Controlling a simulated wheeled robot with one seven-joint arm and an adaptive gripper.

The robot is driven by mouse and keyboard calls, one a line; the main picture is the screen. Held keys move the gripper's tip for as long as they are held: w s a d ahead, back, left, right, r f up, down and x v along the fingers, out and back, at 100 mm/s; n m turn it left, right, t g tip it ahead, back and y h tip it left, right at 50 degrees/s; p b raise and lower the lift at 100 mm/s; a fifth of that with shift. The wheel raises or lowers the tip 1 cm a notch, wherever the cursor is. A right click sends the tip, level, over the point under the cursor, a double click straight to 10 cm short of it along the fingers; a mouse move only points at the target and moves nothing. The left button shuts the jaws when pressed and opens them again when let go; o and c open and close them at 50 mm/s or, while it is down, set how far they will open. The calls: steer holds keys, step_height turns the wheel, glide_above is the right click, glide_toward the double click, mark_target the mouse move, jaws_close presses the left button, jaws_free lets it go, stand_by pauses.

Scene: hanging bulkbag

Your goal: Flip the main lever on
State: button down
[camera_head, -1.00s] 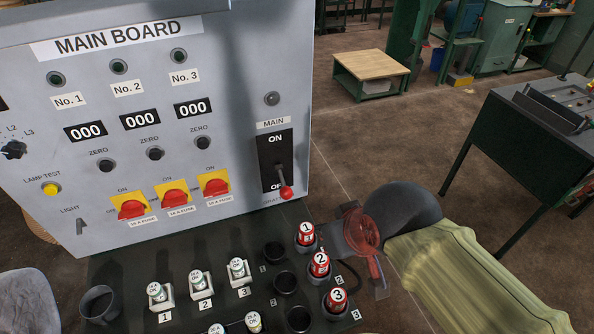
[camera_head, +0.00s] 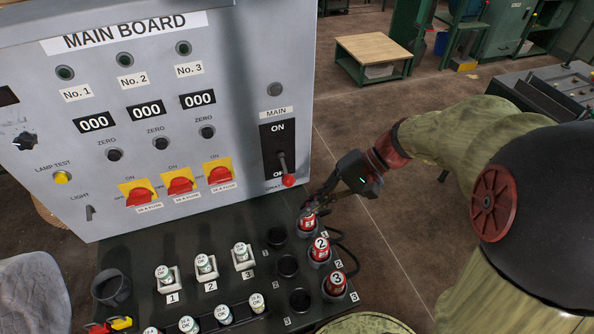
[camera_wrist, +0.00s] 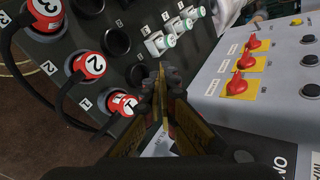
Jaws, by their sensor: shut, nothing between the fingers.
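The main lever (camera_head: 286,172) has a red knob and sits on a black plate marked ON at the top and OFF at the bottom. Its knob points down, at the OFF end. My gripper (camera_head: 306,208) is shut and empty, below and slightly right of the lever, over the red plug numbered 1 (camera_head: 307,222). It does not touch the lever. In the wrist view, my gripper (camera_wrist: 160,75) shows with closed fingertips, and a corner of the main plate (camera_wrist: 284,155) shows at lower right; the lever itself is hidden there.
Red plugs 2 (camera_head: 320,249) and 3 (camera_head: 335,284) with cables stand right on the dark desk (camera_head: 140,250). White fuses (camera_head: 206,266) stand left of empty black sockets (camera_head: 288,266). Three red rotary switches (camera_head: 180,182) are on the grey panel. A wooden-topped table (camera_head: 374,50) stands behind.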

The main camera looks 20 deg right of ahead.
mark_target(285, 170)
steer(key=w+d+m+t+y+p, duration=0.1)
steer(key=w+d+m+t+y, duration=0.3)
steer(key=w+d+t, duration=0.2)
steer(key=w+d, duration=0.2)
steer(key=d, duration=0.2)
steer(key=shift+f, duration=0.15)
steer(key=shift+a, duration=0.1)
steer(key=b+x, duration=0.2)
steer(key=x, duration=0.8)
steer(key=shift+y, duration=0.3)
steer(key=shift+s+a+r, duration=0.1)
steer(key=shift+s+r, duration=0.1)
steer(key=shift+r, duration=0.05)
steer(key=shift+s+r+m+p, duration=0.15)
steer(key=shift+m+p, duration=0.15)
steer(key=shift+p, duration=0.45)
